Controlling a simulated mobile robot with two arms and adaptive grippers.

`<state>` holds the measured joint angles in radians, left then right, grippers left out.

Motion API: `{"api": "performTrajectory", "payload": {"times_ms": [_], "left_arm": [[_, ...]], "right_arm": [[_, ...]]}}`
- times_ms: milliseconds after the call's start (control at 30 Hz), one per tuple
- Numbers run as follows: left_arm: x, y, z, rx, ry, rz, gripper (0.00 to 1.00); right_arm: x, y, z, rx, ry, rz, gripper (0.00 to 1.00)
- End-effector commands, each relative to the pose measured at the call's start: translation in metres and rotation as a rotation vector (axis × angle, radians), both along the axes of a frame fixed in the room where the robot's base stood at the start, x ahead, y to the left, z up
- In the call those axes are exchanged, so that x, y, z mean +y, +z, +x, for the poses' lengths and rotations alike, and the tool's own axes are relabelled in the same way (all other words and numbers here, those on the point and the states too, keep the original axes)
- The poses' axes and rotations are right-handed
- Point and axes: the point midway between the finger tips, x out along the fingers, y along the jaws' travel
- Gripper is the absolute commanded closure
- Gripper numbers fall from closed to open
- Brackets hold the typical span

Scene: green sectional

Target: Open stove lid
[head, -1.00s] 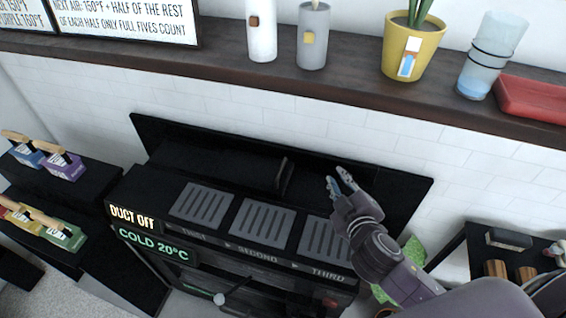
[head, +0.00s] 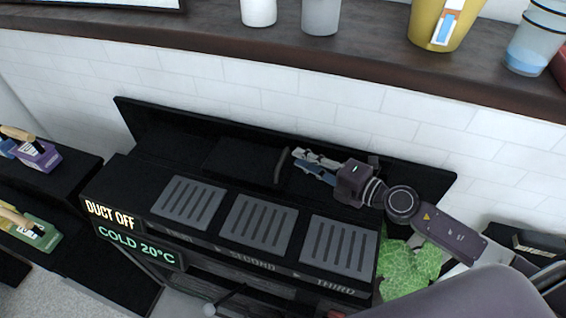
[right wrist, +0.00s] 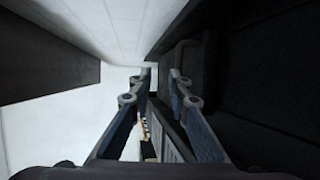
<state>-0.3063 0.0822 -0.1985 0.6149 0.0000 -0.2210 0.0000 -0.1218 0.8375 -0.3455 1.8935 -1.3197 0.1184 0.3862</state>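The stove (head: 130,190) is a black unit with a flat dark lid (head: 238,158) on its rear top. The lid lies down, with an upright dark handle (head: 281,165) at its right end. My right gripper (head: 296,160) is just right of the handle, its fingers pointing left at it. In the right wrist view the two fingers (right wrist: 161,75) are apart with a gap between them. I cannot tell whether they touch the handle. My left gripper is out of view.
Several grey slotted plates (head: 258,224) line the stove's front top. A tall black back panel (head: 180,118) stands behind, against white tiles. A dark shelf (head: 200,50) with cups and a yellow pot (head: 424,25) runs above. A green crumpled cloth-like thing (head: 410,268) lies at right.

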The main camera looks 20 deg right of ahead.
Motion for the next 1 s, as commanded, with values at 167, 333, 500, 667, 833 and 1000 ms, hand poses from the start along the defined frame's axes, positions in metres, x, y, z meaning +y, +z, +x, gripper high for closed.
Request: {"api": "performTrajectory", "payload": {"times_ms": [167,333,500,667,833,1000], "left_arm": [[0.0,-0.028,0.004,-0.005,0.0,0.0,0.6],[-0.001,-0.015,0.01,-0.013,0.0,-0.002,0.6],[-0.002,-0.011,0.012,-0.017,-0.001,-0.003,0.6],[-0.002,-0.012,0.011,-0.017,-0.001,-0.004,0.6],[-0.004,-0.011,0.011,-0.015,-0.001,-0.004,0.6],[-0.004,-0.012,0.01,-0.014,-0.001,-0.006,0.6]], "right_arm": [[0.0,-0.039,0.0,0.001,-0.004,0.004,0.83],[0.013,-0.035,0.022,-0.003,-0.002,0.004,0.83],[0.027,-0.041,0.043,-0.003,-0.002,0.004,0.83],[0.036,-0.046,0.056,0.0,-0.002,0.003,0.83],[0.04,-0.048,0.062,-0.001,-0.002,0.001,0.83],[0.04,-0.048,0.062,0.0,-0.001,0.001,0.83]]}}
